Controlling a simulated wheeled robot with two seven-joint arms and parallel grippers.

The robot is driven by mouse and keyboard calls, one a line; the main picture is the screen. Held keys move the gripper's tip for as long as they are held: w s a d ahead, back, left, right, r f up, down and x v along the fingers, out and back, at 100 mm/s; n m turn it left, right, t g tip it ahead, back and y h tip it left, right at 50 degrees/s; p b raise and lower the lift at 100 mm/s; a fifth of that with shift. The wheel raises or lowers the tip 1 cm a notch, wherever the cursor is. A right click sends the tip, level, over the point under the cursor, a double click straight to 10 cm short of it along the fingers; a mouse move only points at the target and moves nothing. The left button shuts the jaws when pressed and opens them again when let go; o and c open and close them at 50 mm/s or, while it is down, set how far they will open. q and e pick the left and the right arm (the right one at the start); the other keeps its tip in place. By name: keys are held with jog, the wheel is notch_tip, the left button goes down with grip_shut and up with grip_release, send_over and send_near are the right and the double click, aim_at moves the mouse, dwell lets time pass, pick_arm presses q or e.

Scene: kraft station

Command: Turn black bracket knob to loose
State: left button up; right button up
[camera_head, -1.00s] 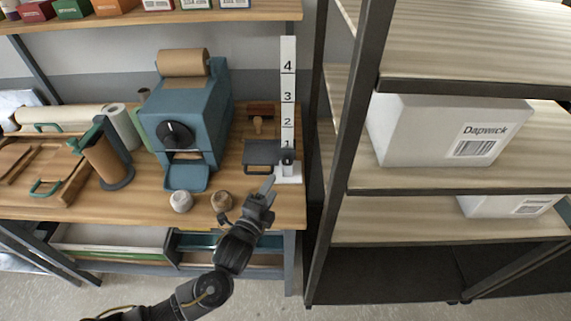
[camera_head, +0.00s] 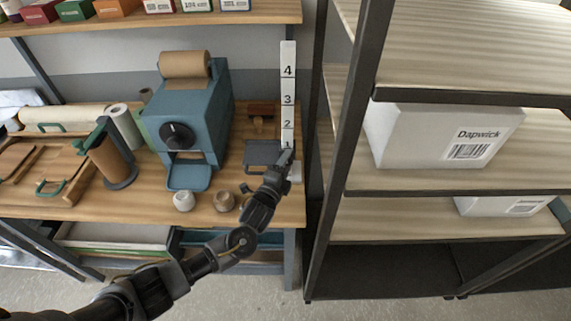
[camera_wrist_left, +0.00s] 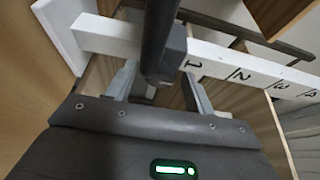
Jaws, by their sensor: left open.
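The white post (camera_head: 287,75) numbered 1 to 4 stands upright at the bench's right end. Its black bracket (camera_head: 262,152) sits low on it, near the 1, with a dark plate reaching left. My left gripper (camera_head: 287,160) is at the bracket and covers the knob in the head view. In the left wrist view, the dark bracket part with its faceted end (camera_wrist_left: 172,55) crosses the white post (camera_wrist_left: 110,36), in line with the gap between my open left fingers (camera_wrist_left: 158,86). I cannot tell whether they touch it. My right gripper is not in view.
A blue machine (camera_head: 198,110) stands left of the post, with a white cup (camera_head: 184,201) and a brown cup (camera_head: 224,202) in front. A wooden stamp (camera_head: 257,123) is behind the bracket. A dark shelf upright (camera_head: 345,150) stands close on the right.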

pick_arm(q)
jog(key=c, duration=0.9)
jog(key=n+b, duration=0.2)
jog(key=b, duration=0.1)
jog(key=shift+f+t, duration=0.35)
jog(key=shift+t, duration=0.05)
jog(key=shift+c, duration=0.2)
jog(key=shift+n+t+b, duration=0.4)
jog(key=shift+n+b, duration=0.75)
jog(key=shift+n, duration=0.05)
jog(key=shift+d+r+n+t+b, duration=0.1)
jog(key=shift+n+t+b, duration=0.4)
jog(key=shift+n+b, duration=0.75)
jog(key=shift+n, duration=0.25)
jog(key=o, duration=0.9)
jog(key=shift+o, duration=0.2)
